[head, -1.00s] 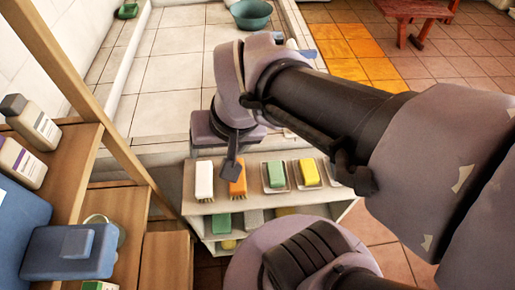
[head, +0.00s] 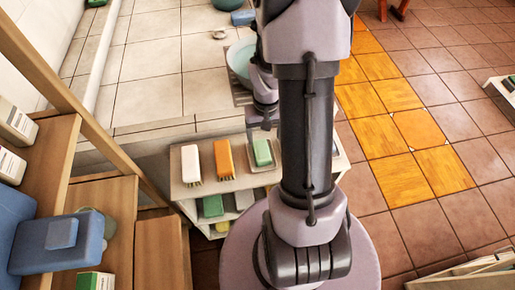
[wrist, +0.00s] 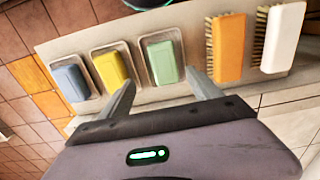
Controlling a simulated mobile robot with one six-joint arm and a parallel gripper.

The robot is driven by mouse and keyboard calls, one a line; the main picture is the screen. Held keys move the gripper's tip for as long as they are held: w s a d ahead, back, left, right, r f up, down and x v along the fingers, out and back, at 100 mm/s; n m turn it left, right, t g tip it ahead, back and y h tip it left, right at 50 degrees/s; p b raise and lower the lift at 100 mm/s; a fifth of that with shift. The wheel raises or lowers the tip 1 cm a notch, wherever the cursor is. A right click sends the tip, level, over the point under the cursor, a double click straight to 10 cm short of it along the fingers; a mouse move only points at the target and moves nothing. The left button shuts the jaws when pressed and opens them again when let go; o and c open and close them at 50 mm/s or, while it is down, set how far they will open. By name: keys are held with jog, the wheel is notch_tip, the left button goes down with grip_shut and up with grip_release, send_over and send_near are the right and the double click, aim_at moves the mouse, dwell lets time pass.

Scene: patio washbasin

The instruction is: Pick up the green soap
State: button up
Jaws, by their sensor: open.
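The green soap (head: 263,152) lies in a shallow dish on the top of a small white shelf unit. In the wrist view the green soap (wrist: 165,62) sits between and just beyond my two fingertips. My gripper (wrist: 160,82) is open and empty. In the head view my gripper (head: 264,122) shows by the far side of the green soap, partly hidden by my arm. I cannot tell its exact height above the soap.
On the same shelf top, an orange brush (wrist: 229,48) and a white brush (wrist: 282,38) stand on one side. A yellow soap (wrist: 111,68) and a blue soap (wrist: 71,82) lie in dishes on the other. A wooden shelf (head: 108,212) stands at the left.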

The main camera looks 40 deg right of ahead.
aim_at(261, 150)
notch_tip(261, 150, down, 3)
jog(key=shift+f+b, duration=0.1)
jog(key=shift+b, duration=0.25)
jog(key=f+b, duration=0.2)
jog(key=f, duration=0.1)
jog(key=f+b, duration=0.1)
jog(key=f, duration=0.1)
jog(key=shift+w+a+f, duration=0.15)
jog(key=shift+w+a, duration=0.15)
jog(key=shift+w, duration=0.05)
jog(key=shift+c, duration=0.8)
grip_shut()
